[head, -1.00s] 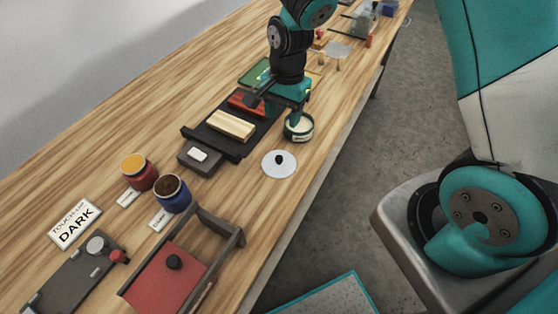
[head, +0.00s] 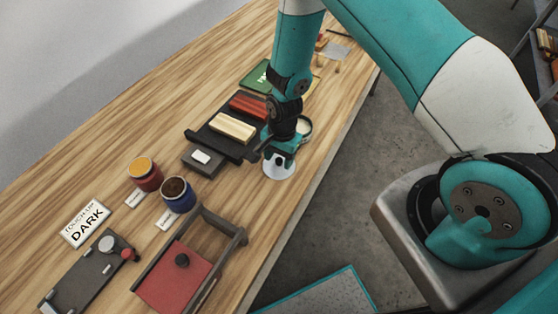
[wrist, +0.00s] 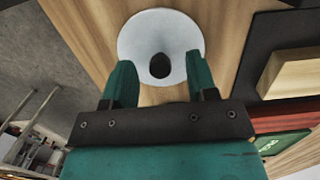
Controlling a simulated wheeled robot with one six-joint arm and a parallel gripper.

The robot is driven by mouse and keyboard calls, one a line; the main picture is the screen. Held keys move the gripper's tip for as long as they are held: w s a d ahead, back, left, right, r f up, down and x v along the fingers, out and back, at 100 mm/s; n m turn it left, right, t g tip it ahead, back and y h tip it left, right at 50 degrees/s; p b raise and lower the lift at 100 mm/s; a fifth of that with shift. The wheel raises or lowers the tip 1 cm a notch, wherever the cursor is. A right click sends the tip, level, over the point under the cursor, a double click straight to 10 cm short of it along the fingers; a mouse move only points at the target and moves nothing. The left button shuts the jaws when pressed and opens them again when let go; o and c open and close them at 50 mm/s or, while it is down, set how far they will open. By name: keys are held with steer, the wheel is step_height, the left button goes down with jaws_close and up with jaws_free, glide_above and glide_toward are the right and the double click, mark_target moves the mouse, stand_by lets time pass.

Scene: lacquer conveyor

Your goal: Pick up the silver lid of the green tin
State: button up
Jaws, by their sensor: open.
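The silver lid (head: 279,171) is a pale round disc lying flat on the wooden table near its front edge. The green tin (head: 305,127) stands open just behind the lid, partly hidden by my arm.
A black tray (head: 205,138) holds a red block (head: 249,105) and a cream block (head: 232,127), left of the tin. A red jar (head: 146,176) and a blue jar (head: 178,196) stand nearer left. A red board with a dark rail (head: 222,221) is in front.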

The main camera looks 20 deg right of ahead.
steer(key=shift+f, duration=0.15)
jaws_close()
